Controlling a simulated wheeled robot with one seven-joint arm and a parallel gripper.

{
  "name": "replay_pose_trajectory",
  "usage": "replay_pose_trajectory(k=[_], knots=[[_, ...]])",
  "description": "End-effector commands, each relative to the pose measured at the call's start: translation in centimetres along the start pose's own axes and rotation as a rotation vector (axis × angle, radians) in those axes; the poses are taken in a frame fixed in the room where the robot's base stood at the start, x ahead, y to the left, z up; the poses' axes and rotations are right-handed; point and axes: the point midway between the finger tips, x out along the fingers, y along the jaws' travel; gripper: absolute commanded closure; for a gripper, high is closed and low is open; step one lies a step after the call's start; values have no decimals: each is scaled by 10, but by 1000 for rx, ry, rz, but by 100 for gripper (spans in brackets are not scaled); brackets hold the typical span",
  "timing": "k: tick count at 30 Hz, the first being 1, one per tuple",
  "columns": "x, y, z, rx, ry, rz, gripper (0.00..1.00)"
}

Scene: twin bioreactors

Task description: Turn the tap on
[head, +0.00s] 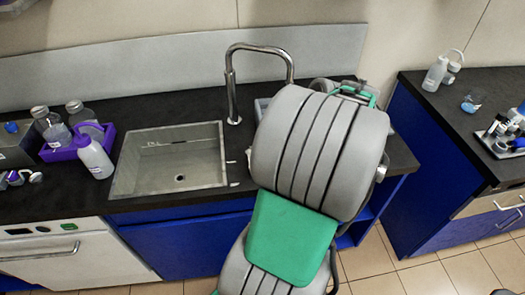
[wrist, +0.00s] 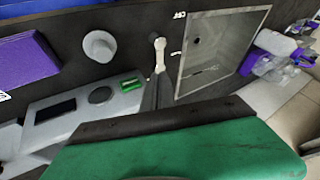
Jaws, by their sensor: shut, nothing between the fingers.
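The steel sink (head: 175,160) is set in the black counter, with the chrome gooseneck spout (head: 232,85) behind it. In the wrist view, the tap's small light grey lever (wrist: 160,58) stands on a dark round base beside the sink (wrist: 215,60), between two small white labels. My gripper (wrist: 155,80) is shut and empty, its dark narrow fingers at the lever's free end. I cannot tell whether they touch it. In the head view, my grey and green arm hides the lever and the gripper.
A grey device (wrist: 70,110) with a dark screen and a white cone-shaped piece (wrist: 100,47) are near the gripper. A purple tray with bottles (head: 62,152) stands across the sink. Another counter (head: 450,110) is at the right, past a floor gap.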

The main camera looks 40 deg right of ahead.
Motion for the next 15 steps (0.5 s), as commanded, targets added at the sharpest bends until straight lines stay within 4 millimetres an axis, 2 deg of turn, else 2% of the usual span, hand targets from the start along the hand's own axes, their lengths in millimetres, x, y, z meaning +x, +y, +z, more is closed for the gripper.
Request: replay_pose_trajectory(k=[1,3,6,10,15], knots=[[-7,15,2,24,24,-8,100],[-13,25,2,34,46,-17,100],[-10,28,2,38,54,-24,100],[9,26,1,37,51,-24,100],[44,25,0,36,49,-25,100]])
